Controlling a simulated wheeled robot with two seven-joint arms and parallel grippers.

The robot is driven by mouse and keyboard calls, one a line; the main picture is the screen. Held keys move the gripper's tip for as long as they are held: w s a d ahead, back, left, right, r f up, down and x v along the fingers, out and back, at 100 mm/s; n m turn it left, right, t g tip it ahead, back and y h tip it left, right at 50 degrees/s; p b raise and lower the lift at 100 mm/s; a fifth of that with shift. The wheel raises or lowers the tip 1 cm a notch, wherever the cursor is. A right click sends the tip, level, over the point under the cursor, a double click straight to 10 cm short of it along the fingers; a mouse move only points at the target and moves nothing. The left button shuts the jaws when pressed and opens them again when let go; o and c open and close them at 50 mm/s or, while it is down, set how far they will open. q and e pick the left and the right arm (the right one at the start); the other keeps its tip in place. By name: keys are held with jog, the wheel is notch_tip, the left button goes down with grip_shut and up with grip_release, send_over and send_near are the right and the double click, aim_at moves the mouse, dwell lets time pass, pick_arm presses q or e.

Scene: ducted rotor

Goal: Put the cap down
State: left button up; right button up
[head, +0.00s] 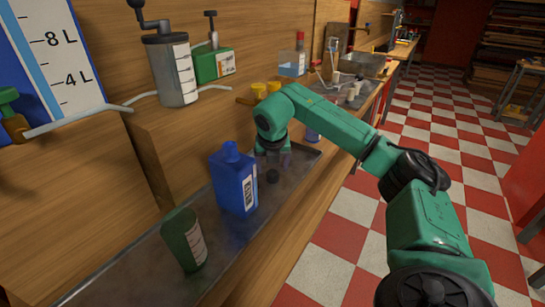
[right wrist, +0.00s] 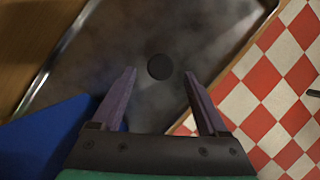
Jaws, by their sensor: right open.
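The cap (head: 272,176) is a small dark round piece. It appears to lie on the grey metal tray (head: 135,272), just right of a blue bottle (head: 236,180). In the right wrist view the cap (right wrist: 160,67) shows between the fingertips, apart from both fingers. My right gripper (head: 273,160) is open and empty above the cap, its fingers pointing down at the tray; it also shows in the right wrist view (right wrist: 159,73). My left gripper is not in view.
A green can (head: 185,240) stands on the tray nearer to me. A grey canister (head: 172,70) and a green box (head: 215,64) stand on the wooden ledge. The tray between can and bottle is clear.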

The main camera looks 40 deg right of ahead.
jog(key=v, duration=0.8)
jog(key=shift+r, duration=0.25)
jog(key=shift+s+a, duration=0.1)
jog(key=shift+s, duration=0.05)
